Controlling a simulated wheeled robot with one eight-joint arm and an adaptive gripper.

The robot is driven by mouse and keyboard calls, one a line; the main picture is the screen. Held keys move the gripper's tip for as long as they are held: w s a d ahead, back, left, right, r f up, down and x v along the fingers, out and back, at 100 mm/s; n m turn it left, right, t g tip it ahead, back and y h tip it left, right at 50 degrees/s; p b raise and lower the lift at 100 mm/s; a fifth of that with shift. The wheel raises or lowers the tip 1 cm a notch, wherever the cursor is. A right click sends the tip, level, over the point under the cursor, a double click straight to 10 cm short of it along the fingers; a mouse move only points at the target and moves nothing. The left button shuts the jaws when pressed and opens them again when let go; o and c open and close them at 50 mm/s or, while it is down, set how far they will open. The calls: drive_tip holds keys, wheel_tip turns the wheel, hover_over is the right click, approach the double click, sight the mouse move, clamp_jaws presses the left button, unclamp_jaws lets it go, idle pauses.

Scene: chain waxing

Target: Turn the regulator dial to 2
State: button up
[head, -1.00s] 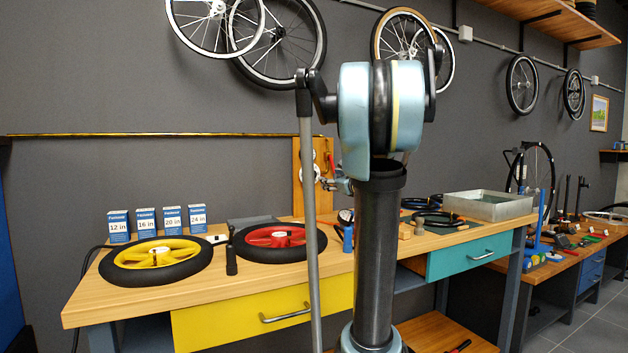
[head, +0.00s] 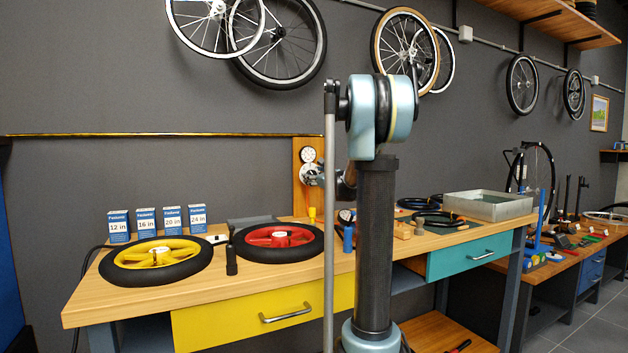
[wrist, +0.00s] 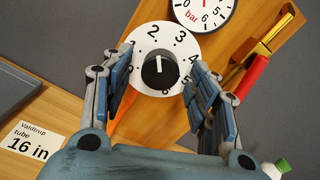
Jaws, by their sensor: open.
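The regulator dial is a round white plate (wrist: 137,68) with black numbers and a black knob (wrist: 160,71), on a wooden board. The knob's white mark points nearly straight up in the wrist view, just right of the 2 and left of the 3. In the head view the dial (head: 308,173) is on the board, partly covered by my gripper. My gripper (wrist: 160,66) is open, with one finger on each side of the knob. I cannot tell whether the fingers touch it.
A pressure gauge marked bar (wrist: 203,10) sits just above the dial. Below is the wooden bench (head: 270,275) with yellow (head: 157,257) and red (head: 275,236) wheels and several tube boxes (head: 172,219).

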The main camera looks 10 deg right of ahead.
drive_tip(key=shift+w+a, duration=0.1)
drive_tip(key=shift+w, duration=0.15)
drive_tip(key=c, duration=1.1)
drive_tip(key=shift+o, duration=0.2)
drive_tip(key=shift+n, duration=0.6)
drive_tip(key=o, duration=1.1)
drive_tip(key=shift+c, duration=0.2)
